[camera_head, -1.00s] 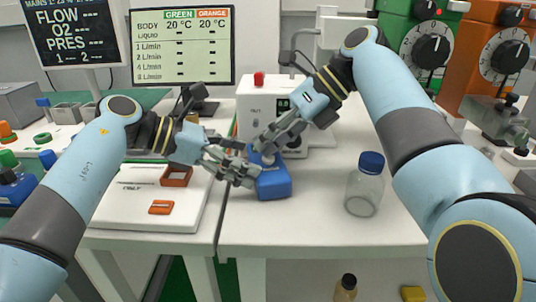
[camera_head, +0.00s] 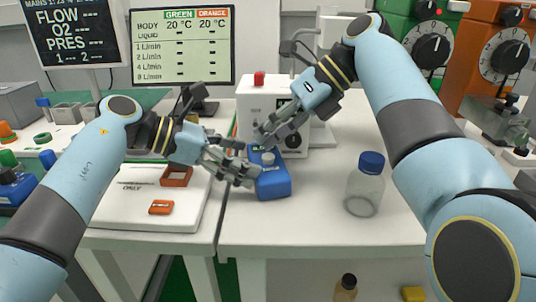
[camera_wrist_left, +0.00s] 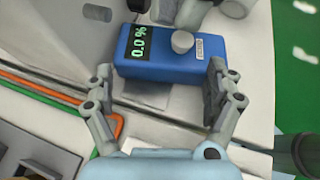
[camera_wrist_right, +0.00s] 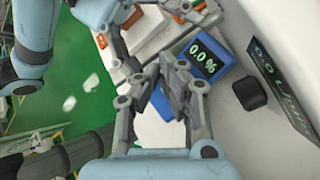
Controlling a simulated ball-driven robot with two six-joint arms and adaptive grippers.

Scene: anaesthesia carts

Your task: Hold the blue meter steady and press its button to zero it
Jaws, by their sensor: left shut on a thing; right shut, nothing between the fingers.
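The blue meter (camera_head: 273,183) stands on the white table near its left edge. Its screen reads 0.0 % in the left wrist view (camera_wrist_left: 160,68) and in the right wrist view (camera_wrist_right: 205,58). Its round grey button (camera_wrist_left: 182,42) shows on top; it also shows in the head view (camera_head: 268,158). My left gripper (camera_wrist_left: 162,76) is shut on the meter, one finger at each end of its near side. My right gripper (camera_head: 263,139) is shut and empty, above and behind the button, apart from it. In the right wrist view my right gripper (camera_wrist_right: 170,72) hides the button.
A white device with a red knob (camera_head: 259,79) stands right behind the meter. A clear bottle with a blue cap (camera_head: 365,185) stands to the right. A white tray (camera_head: 120,205) with orange frames lies to the left. The table front between meter and bottle is free.

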